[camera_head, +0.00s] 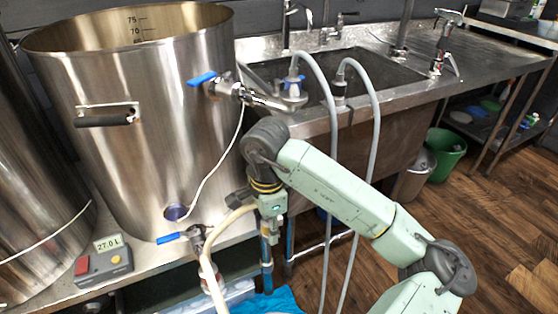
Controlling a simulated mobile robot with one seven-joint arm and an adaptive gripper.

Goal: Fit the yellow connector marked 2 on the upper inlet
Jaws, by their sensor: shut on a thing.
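The upper valve (222,85) on the kettle has a blue handle and an outlet pipe reaching right; I cannot tell whether this is the upper inlet. The held end is below it, apart from it.
A lower blue-handled valve (195,236) sits close left of my gripper. A sink (330,72) with two grey hoses (322,80) over its rim stands behind my arm. A small box reading 27.0 L (103,266) lies on the bench.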

